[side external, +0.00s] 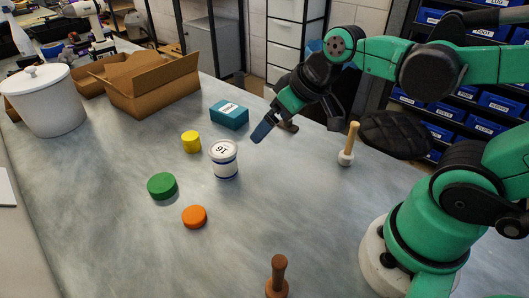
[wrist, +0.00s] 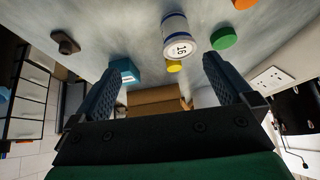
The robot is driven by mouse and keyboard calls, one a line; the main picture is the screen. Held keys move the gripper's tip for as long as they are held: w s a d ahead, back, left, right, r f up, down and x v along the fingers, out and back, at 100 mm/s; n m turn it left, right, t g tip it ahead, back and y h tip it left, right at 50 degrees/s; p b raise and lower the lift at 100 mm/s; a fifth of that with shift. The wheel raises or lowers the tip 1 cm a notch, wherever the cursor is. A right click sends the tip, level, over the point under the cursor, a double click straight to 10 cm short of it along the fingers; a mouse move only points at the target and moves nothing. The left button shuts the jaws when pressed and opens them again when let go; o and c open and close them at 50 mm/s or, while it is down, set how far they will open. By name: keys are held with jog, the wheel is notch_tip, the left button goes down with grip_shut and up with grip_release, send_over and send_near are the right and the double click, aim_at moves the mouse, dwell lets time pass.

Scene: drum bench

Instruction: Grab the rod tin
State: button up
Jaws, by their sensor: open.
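A white round tin with blue bands and "16" on its lid (side external: 224,160) stands upright on the grey bench. It also shows in the wrist view (wrist: 178,38), beyond the gap between my fingers and towards the right finger. My gripper (side external: 262,131) is open and empty, above the bench to the right of the tin and apart from it. In the wrist view both fingers of my gripper (wrist: 161,66) are spread wide. In the side view one blue finger shows clearly; the other is hard to make out. I cannot read any word naming the rod tin.
A teal labelled box (side external: 229,114) stands behind the tin. A yellow cylinder (side external: 191,142), green disc (side external: 162,186) and orange disc (side external: 194,216) lie to its left and front. Wooden-handled tools (side external: 348,148) stand right and front. A cardboard box (side external: 155,87) is behind.

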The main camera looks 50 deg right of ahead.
aim_at(235, 146)
jog(key=w+f+n+y, duration=0.2)
jog(key=w+n+y, duration=0.1)
jog(key=w+f+n+g+y, duration=0.1)
jog(key=w+f+n+y, duration=0.1)
jog(key=f+n+y, duration=0.1)
jog(key=w+f+n+y, duration=0.2)
jog(key=w+n+y, duration=0.1)
jog(key=n+y, duration=0.1)
jog(key=shift+w+d+f+n+g+y, duration=0.3)
jog(key=shift+w+f+n+g, duration=0.1)
jog(key=shift+n, duration=0.1)
jog(key=shift+s+d+f+n+y, duration=0.1)
jog(key=shift+s+f+n+y, duration=0.1)
jog(key=shift+f+n+y, duration=0.4)
jog(key=shift+n, duration=0.3)
jog(key=shift+w+a+f, duration=0.1)
jog(key=shift+a+f, duration=0.05)
jog(key=shift+a, duration=0.25)
jog(key=shift+x, duration=2.35)
jog(key=c, duration=1.4)
